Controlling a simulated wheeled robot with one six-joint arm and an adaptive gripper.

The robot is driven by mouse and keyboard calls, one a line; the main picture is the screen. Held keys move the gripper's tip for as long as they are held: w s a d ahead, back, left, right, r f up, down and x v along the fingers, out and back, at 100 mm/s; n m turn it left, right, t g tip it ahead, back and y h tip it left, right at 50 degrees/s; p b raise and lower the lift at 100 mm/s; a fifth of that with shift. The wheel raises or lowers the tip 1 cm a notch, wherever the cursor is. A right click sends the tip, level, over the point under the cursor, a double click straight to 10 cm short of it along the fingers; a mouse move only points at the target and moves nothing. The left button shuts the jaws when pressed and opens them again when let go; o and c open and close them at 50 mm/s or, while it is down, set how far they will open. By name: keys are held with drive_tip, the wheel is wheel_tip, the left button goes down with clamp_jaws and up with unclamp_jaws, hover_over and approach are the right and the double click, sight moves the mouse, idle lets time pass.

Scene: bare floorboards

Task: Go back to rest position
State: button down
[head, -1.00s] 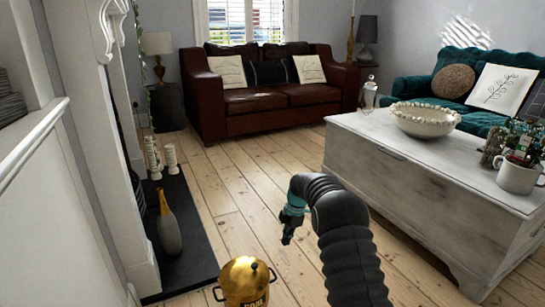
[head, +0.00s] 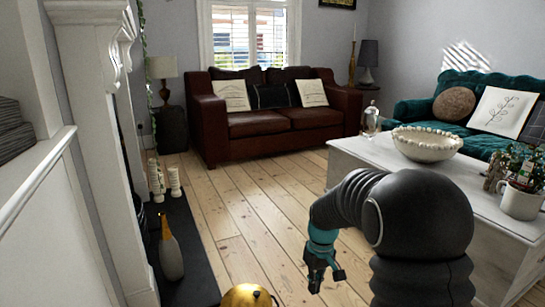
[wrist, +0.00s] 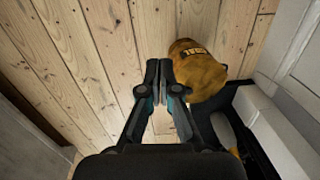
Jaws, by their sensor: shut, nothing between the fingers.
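My gripper (head: 325,281) points down in the head view, above the floorboards, between the gold pot and the white chest. In the wrist view my gripper (wrist: 161,92) is shut, its fingertips close together with nothing between them. The gold pot (wrist: 196,72) with dark lettering stands on the floor beside the fingers in the wrist view. Only its top (head: 247,296) shows at the bottom edge of the head view.
A white chest (head: 480,240) stands at right with a beaded bowl (head: 427,143) and a plant mug (head: 520,200). A brown sofa (head: 270,118) is at the back. A vase (head: 171,256) stands on the dark hearth at left. Floorboards (head: 245,190) ahead are clear.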

drive_tip(key=s+d+r+m+t+p, duration=0.2)
drive_tip(key=s+r+t, duration=0.1)
drive_tip(key=s+r, duration=0.8)
drive_tip(key=s+d+r+m+t+p, duration=0.2)
drive_tip(key=s+r, duration=0.8)
drive_tip(key=s, duration=0.6)
drive_tip(key=shift+s+d+r+m+t+h+p, duration=0.2)
drive_tip(key=shift+r+m+t+h+p, duration=0.15)
drive_tip(key=shift+t+p, duration=0.25)
